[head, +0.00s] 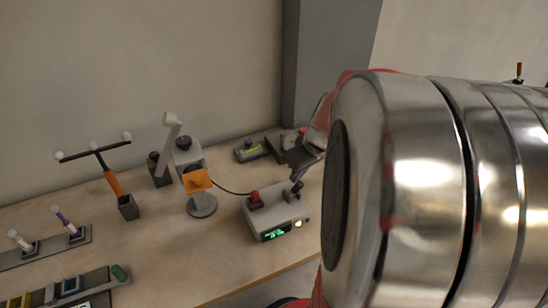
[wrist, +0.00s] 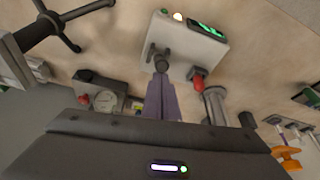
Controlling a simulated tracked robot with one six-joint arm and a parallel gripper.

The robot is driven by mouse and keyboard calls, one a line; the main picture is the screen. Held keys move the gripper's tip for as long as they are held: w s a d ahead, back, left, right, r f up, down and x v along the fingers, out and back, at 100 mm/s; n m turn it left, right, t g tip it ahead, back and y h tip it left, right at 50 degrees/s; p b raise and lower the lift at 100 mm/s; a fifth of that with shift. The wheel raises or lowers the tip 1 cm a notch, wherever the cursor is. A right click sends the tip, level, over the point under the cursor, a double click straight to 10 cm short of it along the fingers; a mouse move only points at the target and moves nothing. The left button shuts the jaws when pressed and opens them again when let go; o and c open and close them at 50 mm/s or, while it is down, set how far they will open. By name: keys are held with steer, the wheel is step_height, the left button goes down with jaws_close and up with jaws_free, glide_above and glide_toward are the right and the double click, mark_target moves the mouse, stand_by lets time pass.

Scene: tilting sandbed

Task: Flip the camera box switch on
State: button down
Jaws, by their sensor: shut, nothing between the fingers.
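The camera box (head: 277,218) is a pale grey box with a lit green display on the bench; it also shows at the top of the wrist view (wrist: 205,47). A red knob on a dark base (head: 255,198) stands on its left in the head view. A dark lever (head: 293,192) stands on its right side. Which of the two is the switch I cannot tell. My gripper (wrist: 161,76) is shut and empty. Its fingertips are at the dark lever in the wrist view; contact is unclear. My arm hides the area right of the box in the head view.
An orange piece on a round grey stand (head: 203,206) is left of the box, with a black cable between them. A T-shaped tool in a holder (head: 128,207) stands farther left. A small device with a yellow-green face (head: 250,150) lies behind.

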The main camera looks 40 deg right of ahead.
steer(key=shift+s+a+f, duration=0.25)
steer(key=shift+s+f, duration=0.25)
steer(key=shift+s, duration=0.25)
steer(key=w+r, duration=0.1)
steer(key=r, duration=0.2)
steer(key=shift+w+d, duration=0.2)
steer(key=shift+w, duration=0.15)
steer(key=s+a+r, duration=0.1)
steer(key=s+r, duration=0.4)
steer(key=shift+s+r, duration=0.2)
steer(key=shift+r, duration=0.15)
steer(key=shift+a, duration=0.1)
